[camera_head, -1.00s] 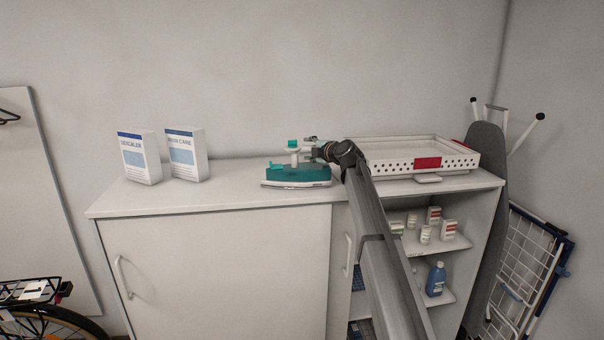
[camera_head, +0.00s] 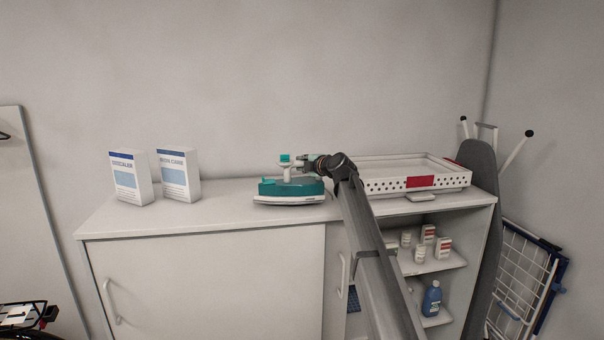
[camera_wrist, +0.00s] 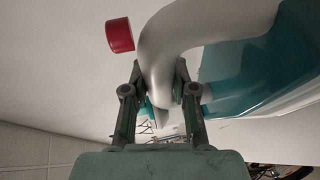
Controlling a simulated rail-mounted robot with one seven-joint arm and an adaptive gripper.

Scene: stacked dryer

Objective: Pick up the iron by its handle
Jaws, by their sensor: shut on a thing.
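The iron (camera_head: 290,190) has a teal body, a pale sole and a pale handle. It is over the cabinet top, in front of the wall; I cannot tell whether its sole touches the surface. My gripper (camera_head: 300,164) reaches it from the right at handle height. In the wrist view, my gripper's fingers (camera_wrist: 158,92) are shut on the pale curved handle (camera_wrist: 165,48), one on each side. The teal body (camera_wrist: 243,72) is to the right of the handle there. The fingertips are partly hidden behind the handle.
Two boxes (camera_head: 132,179) (camera_head: 179,178) stand at the left of the cabinet top (camera_head: 205,208). A white perforated tray (camera_head: 385,186) is close on the right, beside my arm. Open shelves (camera_head: 440,265) hold bottles and small boxes. An ironing board (camera_head: 480,170) leans at the right.

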